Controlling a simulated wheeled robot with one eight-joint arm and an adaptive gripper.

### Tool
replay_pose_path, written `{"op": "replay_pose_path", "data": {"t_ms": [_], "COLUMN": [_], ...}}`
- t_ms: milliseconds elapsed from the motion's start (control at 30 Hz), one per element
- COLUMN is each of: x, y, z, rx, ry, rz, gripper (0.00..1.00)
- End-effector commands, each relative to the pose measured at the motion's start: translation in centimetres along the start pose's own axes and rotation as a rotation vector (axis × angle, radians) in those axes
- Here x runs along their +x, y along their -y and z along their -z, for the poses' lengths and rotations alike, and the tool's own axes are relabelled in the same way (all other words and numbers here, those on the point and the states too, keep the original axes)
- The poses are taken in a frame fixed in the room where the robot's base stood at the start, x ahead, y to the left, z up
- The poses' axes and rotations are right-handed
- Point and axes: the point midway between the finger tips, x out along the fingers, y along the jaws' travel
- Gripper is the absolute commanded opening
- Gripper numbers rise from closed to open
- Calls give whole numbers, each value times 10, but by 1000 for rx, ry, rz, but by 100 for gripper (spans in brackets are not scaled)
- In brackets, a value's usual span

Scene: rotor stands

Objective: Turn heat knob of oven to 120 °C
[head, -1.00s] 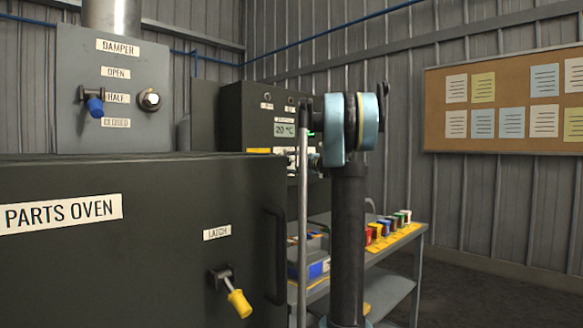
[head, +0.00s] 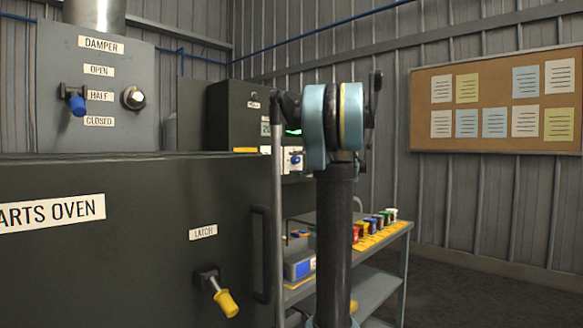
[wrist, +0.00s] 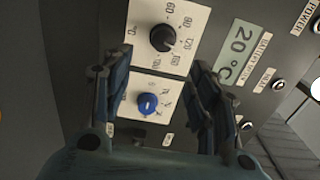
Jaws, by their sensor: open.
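My gripper (wrist: 155,80) is open and empty, with a finger on each side of the plates; the black knob shows beyond the fingertips. The display (wrist: 243,50) reads 20 °C.
The parts oven (head: 130,260) with a yellow-handled latch (head: 222,295) fills the left. A damper box (head: 100,95) stands behind it. A grey trolley (head: 375,270) with several coloured items stands right of the oven. Floor at the right is clear.

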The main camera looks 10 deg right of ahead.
Motion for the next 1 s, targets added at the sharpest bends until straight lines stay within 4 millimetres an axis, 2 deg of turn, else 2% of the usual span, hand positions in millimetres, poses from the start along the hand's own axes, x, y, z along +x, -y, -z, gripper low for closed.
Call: {"op": "replay_pose_path", "data": {"t_ms": [467,567,800,1000], "x": [-6,-14,-44,-58], "y": [0,0,0,0], "z": [0,0,-2,-4], "rx": [36,135,498,695], "ry": [0,0,1,3], "rz": [0,0,1,1], "gripper": [54,54,54,54]}}
